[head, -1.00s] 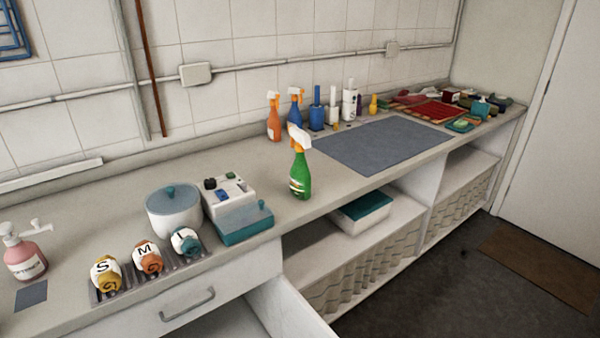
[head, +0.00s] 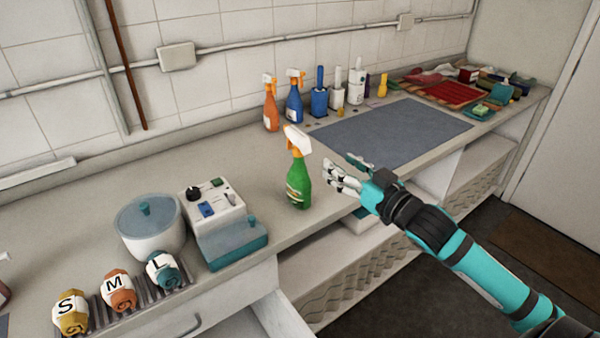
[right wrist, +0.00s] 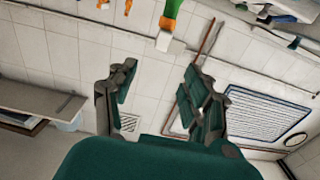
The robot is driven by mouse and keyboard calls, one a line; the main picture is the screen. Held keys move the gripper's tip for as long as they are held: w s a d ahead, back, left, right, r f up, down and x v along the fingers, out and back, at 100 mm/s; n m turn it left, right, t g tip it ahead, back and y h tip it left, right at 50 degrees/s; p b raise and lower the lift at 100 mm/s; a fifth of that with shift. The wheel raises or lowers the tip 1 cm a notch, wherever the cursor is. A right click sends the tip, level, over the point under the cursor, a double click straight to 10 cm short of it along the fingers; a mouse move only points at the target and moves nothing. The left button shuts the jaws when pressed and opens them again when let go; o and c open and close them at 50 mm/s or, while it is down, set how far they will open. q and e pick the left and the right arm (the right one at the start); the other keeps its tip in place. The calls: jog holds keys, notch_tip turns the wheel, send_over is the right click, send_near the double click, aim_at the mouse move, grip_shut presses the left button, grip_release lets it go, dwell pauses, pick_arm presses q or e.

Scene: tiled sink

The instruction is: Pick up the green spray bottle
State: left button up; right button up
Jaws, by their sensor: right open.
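The green spray bottle (head: 298,187) stands upright on the counter near its front edge, with a white and orange spray head. My right gripper (head: 340,174) is open and empty, just to the right of the bottle, its fingers pointing left towards it. A gap shows between fingers and bottle. In the right wrist view the open jaws (right wrist: 160,80) have nothing between them. The bottle's green body (right wrist: 173,7) shows upside down at the top edge there, beyond the fingers, mostly cut off. My left gripper is not in view.
Orange (head: 270,108) and blue (head: 294,103) spray bottles stand behind by the wall. A grey mat (head: 390,132) lies to the right. A white and teal device (head: 226,230) and a lidded pot (head: 152,230) stand left.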

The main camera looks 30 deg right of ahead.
jog(key=p, duration=0.1)
send_near(299, 133)
jog(key=w, duration=0.1)
jog(key=w+p, duration=0.1)
jog(key=w, duration=0.2)
jog(key=shift+a+f+p, duration=0.25)
jog(key=shift+f+p, duration=0.05)
jog(key=shift+f, duration=0.05)
jog(key=shift+w+a, duration=0.1)
jog(key=shift+w, duration=0.4)
jog(key=w, duration=0.1)
jog(key=w+p, duration=0.2)
jog(key=w, duration=0.1)
jog(key=shift+a+f, duration=0.1)
jog(key=shift+a, duration=0.2)
jog(key=shift+w+a+f, duration=0.1)
jog(key=shift+w+f, duration=0.05)
jog(key=shift+w, duration=0.45)
jog(key=shift+s, duration=0.1)
jog(key=c, duration=0.4)
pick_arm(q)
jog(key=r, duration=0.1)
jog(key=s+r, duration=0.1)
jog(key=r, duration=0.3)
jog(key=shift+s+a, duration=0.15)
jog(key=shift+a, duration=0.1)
pick_arm(e)
grip_shut()
